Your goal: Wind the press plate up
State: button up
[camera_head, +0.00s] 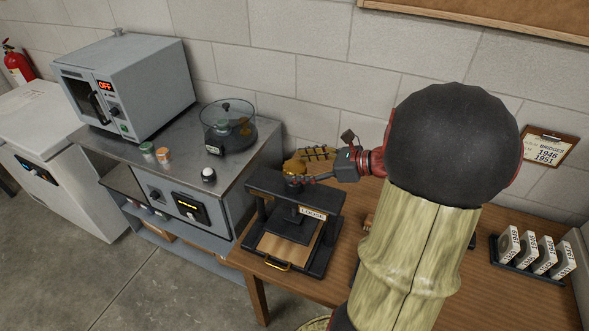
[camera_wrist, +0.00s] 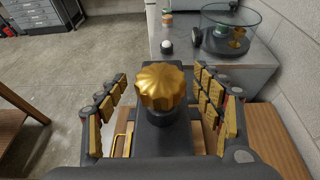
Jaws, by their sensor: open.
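The press (camera_head: 281,231) is a dark frame standing on the wooden table, with a label that seems to read "LOOSE" on its front. Its press plate (camera_head: 289,228) hangs inside the frame above a brown board; whether it touches anything is hard to tell. A gold fluted knob (camera_wrist: 161,86) tops the press screw. My gripper (camera_head: 310,165) is at the top of the press, its fingers around the knob's place. In the wrist view my gripper (camera_wrist: 161,104) is open, with gold-padded fingers on both sides of the knob and gaps between. The knob is mostly hidden in the head view.
A steel bench (camera_head: 185,165) at left carries an oven (camera_head: 125,85) showing "OFF" and a round clear-lidded vessel (camera_head: 229,125). Right of my arm, a rack of numbered white boxes (camera_head: 533,257) stands on the table (camera_head: 470,295). A block wall is close behind.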

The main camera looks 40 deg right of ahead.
jog(key=shift+x, duration=1.05)
jog(key=shift+c, duration=1.1)
jog(key=c, duration=0.9)
jog(key=shift+c, duration=0.2)
jog(key=shift+r+y+p, duration=0.1)
jog(key=shift+y+p, duration=0.2)
jog(key=shift+p, duration=0.05)
jog(key=n+g+y+p, duration=0.1)
jog(key=n+y+p, duration=0.1)
jog(key=p, duration=0.1)
jog(key=shift+r+n+g+p, duration=0.1)
jog(key=shift+n+g+p, duration=0.2)
jog(key=shift+n+g, duration=0.1)
jog(key=n+g+y+p, duration=0.2)
jog(key=n+p, duration=0.1)
jog(key=shift+g+y+p, duration=0.3)
jog(key=shift+y+p, duration=0.1)
jog(key=shift+f+n, duration=0.2)
jog(key=shift+n, duration=0.1)
